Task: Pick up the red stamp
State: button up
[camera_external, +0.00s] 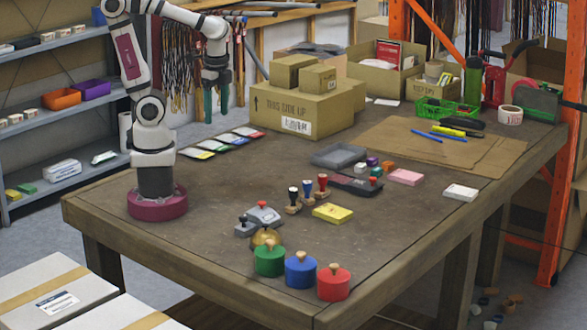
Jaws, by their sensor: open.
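The red stamp (323,182), with a red handle on a wooden base, stands upright on the table. It is the rightmost of a short row of three stamps. A stamp with a blue handle (307,189) is just left of it, and one with a dark handle (293,197) is at the left end. My gripper (216,112) is open and empty, pointing down, well up and to the left of the stamps, high above the table's back left part.
A yellow pad (333,213) lies in front of the stamps. A dark flat case (352,185) is close on their right. A grey device (262,215) with a red knob is at front left. A large cardboard box (297,108) stands behind. Green, blue and red pots line the front.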

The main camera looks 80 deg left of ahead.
jog(key=w+m, duration=0.7)
jog(key=w, duration=0.8)
jog(key=m+h, duration=0.2)
jog(key=m, duration=0.5)
send_over(322, 176)
jog(key=s, duration=0.1)
notch_tip(322, 176, down, 6)
jog(key=r, duration=0.1)
jog(key=f, duration=0.5)
jog(key=w+f, duration=0.1)
jog(key=f, duration=1)
jog(key=shift+w+a+f, duration=0.15)
jog(key=shift+f, duration=0.25)
grip_shut()
